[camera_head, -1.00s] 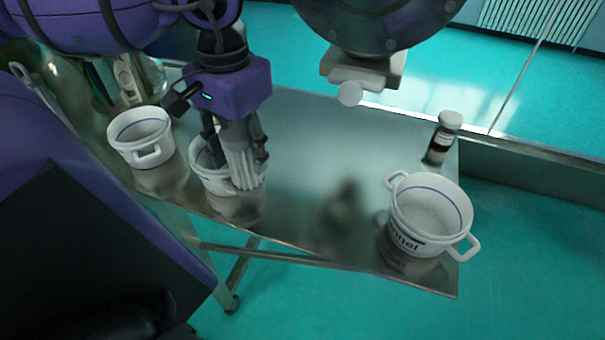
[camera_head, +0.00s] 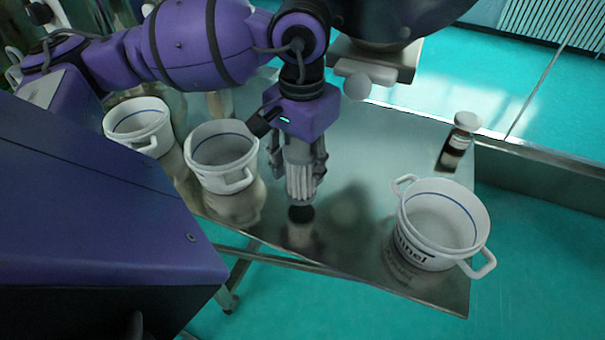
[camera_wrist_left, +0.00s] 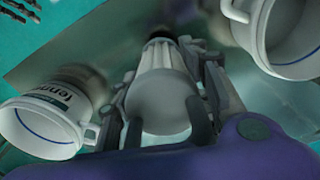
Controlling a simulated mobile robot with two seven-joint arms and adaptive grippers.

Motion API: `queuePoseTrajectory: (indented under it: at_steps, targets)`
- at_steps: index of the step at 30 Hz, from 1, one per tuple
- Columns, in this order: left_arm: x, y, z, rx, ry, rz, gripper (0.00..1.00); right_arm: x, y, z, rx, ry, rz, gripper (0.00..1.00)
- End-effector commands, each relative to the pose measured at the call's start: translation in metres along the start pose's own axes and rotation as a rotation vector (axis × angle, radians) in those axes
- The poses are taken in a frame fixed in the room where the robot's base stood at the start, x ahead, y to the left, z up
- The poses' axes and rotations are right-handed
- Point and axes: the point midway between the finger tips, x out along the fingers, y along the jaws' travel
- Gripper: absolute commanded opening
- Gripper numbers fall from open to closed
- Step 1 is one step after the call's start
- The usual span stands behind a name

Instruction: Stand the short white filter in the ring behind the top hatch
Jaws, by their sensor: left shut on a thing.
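The short white filter (camera_head: 300,182) is ribbed and upright in my left gripper (camera_head: 298,166), whose fingers are closed around its sides. It hangs over the metal table, with a dark round end or shadow below it; I cannot tell how far above the table it is. In the left wrist view the filter (camera_wrist_left: 162,88) sits between the fingers of my left gripper (camera_wrist_left: 165,95), its dark narrow end pointing away. I cannot make out the ring or the top hatch. My right gripper is not in view.
Two white pots, the left one (camera_head: 137,127) and the nearer one (camera_head: 222,160), stand left of the filter. A labelled white pot (camera_head: 440,228) stands at the right, near a brown bottle (camera_head: 458,142). A dark round body with a pale bracket (camera_head: 375,65) overhangs the back. The table (camera_head: 355,150) is clear mid-right.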

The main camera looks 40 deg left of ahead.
Motion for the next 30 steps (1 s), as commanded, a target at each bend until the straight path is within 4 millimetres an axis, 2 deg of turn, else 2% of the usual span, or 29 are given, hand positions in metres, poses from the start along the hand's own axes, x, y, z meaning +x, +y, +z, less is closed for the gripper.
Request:
queuePoseTrajectory:
  at_steps: [3,6,19,20,21,24,30]
  targets:
    - [0.019,0.000,0.001,0.000,-0.003,0.000,0.12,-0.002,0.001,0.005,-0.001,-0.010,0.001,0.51]
    - [0.028,0.001,0.000,0.000,0.000,0.001,0.12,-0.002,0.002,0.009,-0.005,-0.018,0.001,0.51]
    - [0.037,0.000,0.001,0.001,-0.003,0.000,0.12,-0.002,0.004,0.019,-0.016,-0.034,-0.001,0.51]
    - [0.035,0.000,0.001,0.001,-0.002,0.000,0.47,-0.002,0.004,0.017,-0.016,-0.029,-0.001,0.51]
    - [0.035,0.000,0.001,0.001,-0.001,0.001,0.52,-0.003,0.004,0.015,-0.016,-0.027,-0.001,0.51]
    - [0.034,0.000,0.000,0.000,0.000,0.001,0.61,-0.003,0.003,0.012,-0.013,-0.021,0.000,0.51]
    - [0.034,0.000,0.000,0.000,0.000,0.001,0.61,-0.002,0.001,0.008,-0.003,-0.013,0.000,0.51]
